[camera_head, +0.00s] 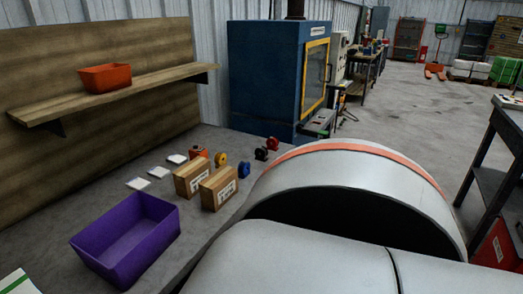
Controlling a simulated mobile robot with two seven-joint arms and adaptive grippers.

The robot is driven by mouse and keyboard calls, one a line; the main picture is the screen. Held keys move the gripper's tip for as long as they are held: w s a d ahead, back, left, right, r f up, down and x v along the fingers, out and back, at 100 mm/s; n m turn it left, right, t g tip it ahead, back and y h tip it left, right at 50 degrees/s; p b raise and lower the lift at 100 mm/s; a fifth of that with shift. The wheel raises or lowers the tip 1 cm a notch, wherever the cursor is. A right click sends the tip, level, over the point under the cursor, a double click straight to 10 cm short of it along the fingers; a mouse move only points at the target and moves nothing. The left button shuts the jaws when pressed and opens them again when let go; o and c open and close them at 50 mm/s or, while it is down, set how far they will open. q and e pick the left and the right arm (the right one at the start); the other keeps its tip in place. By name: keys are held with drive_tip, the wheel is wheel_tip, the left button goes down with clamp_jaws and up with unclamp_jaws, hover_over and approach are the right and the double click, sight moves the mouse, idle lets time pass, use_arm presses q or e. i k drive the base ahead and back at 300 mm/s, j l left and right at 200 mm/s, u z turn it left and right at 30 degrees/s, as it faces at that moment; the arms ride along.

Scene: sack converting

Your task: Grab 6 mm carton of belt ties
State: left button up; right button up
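Two small brown cardboard cartons stand side by side on the grey bench top, the left carton (187,176) slightly farther back and the right carton (215,190) slightly nearer. Each has a white label with dark print on its front. The print is too small to read, so I cannot tell which is the 6 mm carton. Neither of my grippers is in view. A large white arm link of mine with an orange band fills the lower right and hides part of the bench.
A purple bin (165,245) stands on the bench in front of the cartons. Behind them are white cards (160,172) and several coloured rolls, including a yellow roll (221,159) and a blue roll (244,170). An orange bin (106,77) sits on a wooden shelf (150,82). A blue machine (262,75) stands beyond.

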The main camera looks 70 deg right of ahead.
sight(216, 191)
drive_tip(key=z, duration=1.95)
drive_tip(key=i+l, duration=0.45)
drive_tip(key=l, duration=0.1)
